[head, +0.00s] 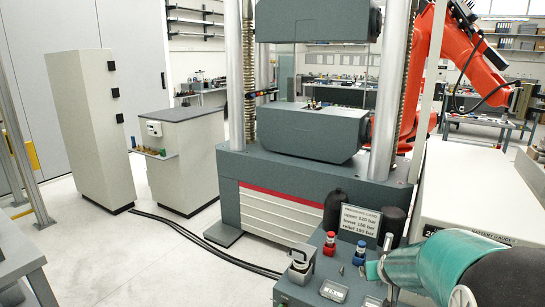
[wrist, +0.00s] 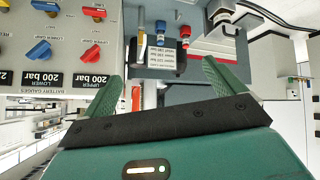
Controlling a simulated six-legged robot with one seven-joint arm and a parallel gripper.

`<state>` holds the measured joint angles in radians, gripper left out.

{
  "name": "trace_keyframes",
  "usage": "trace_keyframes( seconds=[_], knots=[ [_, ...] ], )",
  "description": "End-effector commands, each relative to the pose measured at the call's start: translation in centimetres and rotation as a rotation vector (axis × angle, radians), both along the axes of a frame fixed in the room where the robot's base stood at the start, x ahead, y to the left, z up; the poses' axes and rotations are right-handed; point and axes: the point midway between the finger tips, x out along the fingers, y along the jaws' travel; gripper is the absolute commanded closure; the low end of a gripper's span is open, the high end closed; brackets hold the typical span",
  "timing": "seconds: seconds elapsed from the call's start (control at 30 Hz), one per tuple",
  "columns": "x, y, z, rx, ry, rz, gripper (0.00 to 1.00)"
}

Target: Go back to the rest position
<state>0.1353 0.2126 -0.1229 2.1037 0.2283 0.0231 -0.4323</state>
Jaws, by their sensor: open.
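My gripper (wrist: 163,80) shows in the wrist view with its two green fingers spread wide apart. It is open, and nothing is held between the fingers. The fingers point toward a grey bench top (wrist: 150,73) with a small printed card and a red and a blue knob. In the head view, a teal part of my arm reaches in from the lower right, over the edge of the same bench. I cannot clearly make out the fingers there.
The card (head: 361,220), red knob (head: 329,243) and blue knob (head: 359,253) stand close to my arm. A white gauge box (head: 470,195) is behind it. The wrist view shows a valve panel (wrist: 60,20) at left. The testing machine (head: 310,130) stands beyond. Open floor (head: 120,250) lies left.

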Motion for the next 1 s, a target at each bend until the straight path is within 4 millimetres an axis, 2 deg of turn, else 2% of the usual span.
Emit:
trace_keyframes(
  seconds=[0.03, 0.2, 0.37, 0.5, 0.7, 0.8, 0.9, 1.0],
  knots=[
    [-1.2, 1.4, 1.9, 0.023, 0.002, 0.015, 0.05],
    [-6.1, 5.8, 5.8, 0.100, 0.049, 0.056, 0.05],
    [-11.4, 9.2, 8.7, 0.149, 0.101, 0.086, 0.05],
    [-16.6, 11.6, 10.4, 0.175, 0.149, 0.101, 0.05],
    [-24.1, 13.9, 11.5, 0.189, 0.224, 0.104, 0.05],
    [-27.2, 14.5, 11.5, 0.186, 0.255, 0.098, 0.05],
    [-29.2, 14.7, 11.4, 0.184, 0.277, 0.088, 0.05],
    [-30.1, 14.8, 11.3, 0.182, 0.288, 0.083, 0.05]
  ],
)
